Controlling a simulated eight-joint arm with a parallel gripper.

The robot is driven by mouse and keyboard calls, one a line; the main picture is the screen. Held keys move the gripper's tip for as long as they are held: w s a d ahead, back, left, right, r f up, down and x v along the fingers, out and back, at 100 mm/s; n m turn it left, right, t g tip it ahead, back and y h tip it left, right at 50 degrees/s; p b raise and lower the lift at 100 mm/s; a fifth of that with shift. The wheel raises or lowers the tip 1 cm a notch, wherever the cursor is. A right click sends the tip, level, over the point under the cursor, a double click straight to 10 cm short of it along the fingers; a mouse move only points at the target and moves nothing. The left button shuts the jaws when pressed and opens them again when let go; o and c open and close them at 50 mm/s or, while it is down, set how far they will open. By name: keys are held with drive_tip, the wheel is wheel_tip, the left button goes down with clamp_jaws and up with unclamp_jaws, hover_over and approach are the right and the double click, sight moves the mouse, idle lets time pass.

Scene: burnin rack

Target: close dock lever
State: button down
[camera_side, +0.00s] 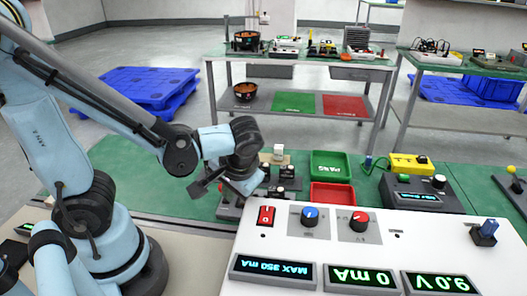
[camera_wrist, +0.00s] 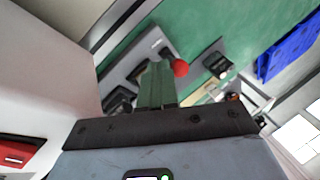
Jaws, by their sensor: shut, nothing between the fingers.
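The dock shows in the wrist view as a grey base (camera_wrist: 140,52) with dark parts on the green mat. A lever's red ball knob (camera_wrist: 180,68) is at its right end. My gripper (camera_wrist: 155,68) is shut and empty, its greenish fingers pressed together just left of the knob; I cannot tell whether they touch it. In the side view my gripper (camera_side: 246,193) points down over the dark dock area (camera_side: 229,208), behind the white power panel. The fingertips and lever are hard to make out there.
The white panel (camera_side: 400,235) with a red switch and two knobs stands close in front of my gripper. Green (camera_side: 331,165) and red (camera_side: 332,194) trays lie to the right, with a yellow device (camera_side: 408,164) beyond. The mat left of the arm's end is clear.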

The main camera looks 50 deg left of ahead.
drive_tip(key=shift+w+a+r, duration=0.25)
drive_tip(key=shift+w+a, duration=0.05)
drive_tip(key=shift+a, duration=0.05)
idle(0.3)
drive_tip(key=shift+w+a+r, duration=0.25)
drive_tip(key=shift+w+a, duration=0.15)
drive_tip(key=shift+w+a+r+g+h, duration=0.2)
drive_tip(key=shift+w+a+g+h, duration=0.3)
drive_tip(key=shift+w+a+g, duration=0.15)
drive_tip(key=shift+r, duration=0.15)
drive_tip(key=shift+r, duration=0.65)
drive_tip(key=w+r, duration=0.4)
drive_tip(key=r, duration=0.4)
drive_tip(key=shift+w+a+r, duration=0.35)
drive_tip(key=shift+a+r, duration=0.05)
